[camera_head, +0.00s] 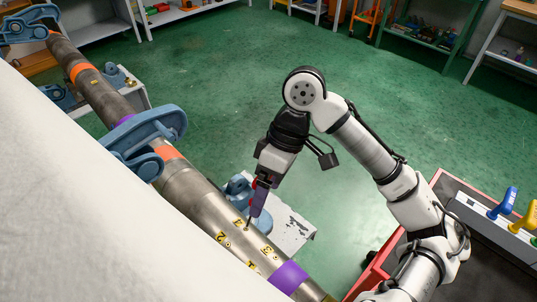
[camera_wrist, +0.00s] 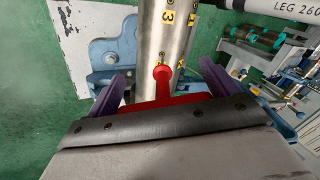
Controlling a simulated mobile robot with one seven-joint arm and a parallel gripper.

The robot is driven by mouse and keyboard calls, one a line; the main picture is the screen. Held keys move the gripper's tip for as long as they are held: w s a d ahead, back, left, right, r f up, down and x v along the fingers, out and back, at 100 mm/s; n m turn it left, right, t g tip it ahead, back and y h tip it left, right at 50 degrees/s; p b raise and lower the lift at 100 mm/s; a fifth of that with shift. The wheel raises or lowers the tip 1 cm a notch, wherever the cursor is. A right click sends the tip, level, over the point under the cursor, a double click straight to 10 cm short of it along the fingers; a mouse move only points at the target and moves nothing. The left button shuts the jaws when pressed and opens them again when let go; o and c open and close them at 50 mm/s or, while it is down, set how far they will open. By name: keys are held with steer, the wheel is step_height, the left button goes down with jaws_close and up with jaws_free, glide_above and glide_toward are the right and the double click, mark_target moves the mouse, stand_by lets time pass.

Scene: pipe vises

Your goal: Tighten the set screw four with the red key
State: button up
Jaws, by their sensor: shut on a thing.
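The red key (camera_wrist: 163,88) is held between the purple fingers of my gripper (camera_wrist: 161,80). In the wrist view its red shaft runs up to the steel pipe (camera_wrist: 150,30), and its end meets the pipe beside a small yellow label that the key partly covers. A yellow label "3" (camera_wrist: 167,17) sits farther along the pipe. In the head view my gripper (camera_head: 259,200) points down at the pipe (camera_head: 195,192), with a little red of the key (camera_head: 254,184) showing. The screw under the key is hidden, so I cannot tell whether the tip is seated.
A blue vise (camera_head: 150,130) clamps the pipe farther up. A blue bracket on a white plate (camera_head: 290,230) stands beside the pipe under my gripper. A red-edged cart (camera_head: 375,270) at right carries a rack with blue (camera_head: 508,197) and yellow (camera_head: 530,218) keys. Green floor is open behind.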

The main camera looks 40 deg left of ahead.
steer(key=shift+s+f, duration=0.25)
steer(key=shift+f, duration=0.25)
steer(key=shift+s+f+p, duration=0.2)
steer(key=shift+f+p, duration=0.1)
steer(key=shift+p, duration=0.15)
stand_by(3.0)
steer(key=shift+f, duration=0.1)
steer(key=shift+c, duration=0.4)
steer(key=shift+s, duration=0.1)
steer(key=shift+c, duration=0.6)
steer(key=shift+f, duration=0.1)
steer(key=m, duration=0.5)
steer(key=shift+s, duration=0.35)
steer(key=shift+r+m, duration=0.2)
steer(key=shift+m, duration=0.5)
